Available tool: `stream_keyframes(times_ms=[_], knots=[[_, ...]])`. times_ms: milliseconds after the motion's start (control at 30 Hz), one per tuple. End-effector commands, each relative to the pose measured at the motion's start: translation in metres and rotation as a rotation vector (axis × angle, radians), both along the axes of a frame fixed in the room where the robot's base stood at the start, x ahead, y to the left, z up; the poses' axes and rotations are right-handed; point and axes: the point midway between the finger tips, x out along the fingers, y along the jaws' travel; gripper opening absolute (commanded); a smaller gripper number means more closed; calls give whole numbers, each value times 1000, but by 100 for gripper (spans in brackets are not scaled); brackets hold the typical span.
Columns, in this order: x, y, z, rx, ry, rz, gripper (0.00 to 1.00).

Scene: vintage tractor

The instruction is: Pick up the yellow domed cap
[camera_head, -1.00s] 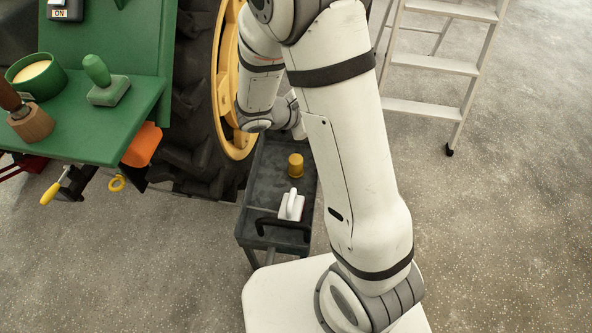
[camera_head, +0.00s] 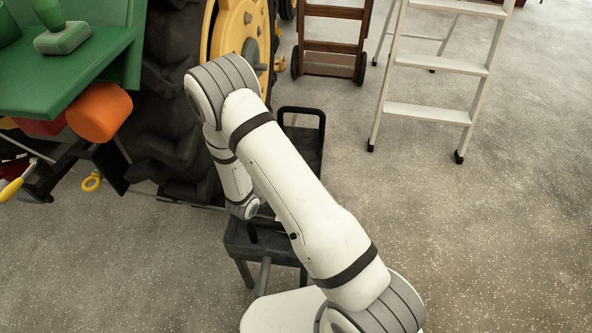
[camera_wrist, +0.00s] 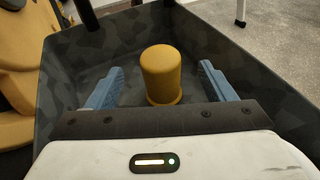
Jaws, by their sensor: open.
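The yellow domed cap (camera_wrist: 161,76) stands upright in the dark grey cart tray (camera_wrist: 225,50), in the middle of the wrist view. It has a rounded top and a wider rim at its base. My gripper (camera_wrist: 160,88) is open, with one blue finger on each side of the cap in the picture. Gaps show between the cap and both fingers, so neither appears to touch it. In the head view my arm hides the cap and the gripper.
The dark cart (camera_head: 304,150) stands beside the tractor's large tyre (camera_head: 170,110) and yellow wheel (camera_head: 238,30). The tray's raised walls surround the cap. A white stepladder (camera_head: 430,112) and a brown hand truck (camera_head: 335,45) stand behind. Open floor lies to the right.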

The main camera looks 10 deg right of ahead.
Motion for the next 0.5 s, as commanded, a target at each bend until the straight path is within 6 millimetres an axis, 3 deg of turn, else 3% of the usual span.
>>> stream_keyframes(times_ms=[67, 500], knots=[[0, -1, -20, 0, 2, -1, 76], [32, -34, -30, 3, -1, -7, 76]])
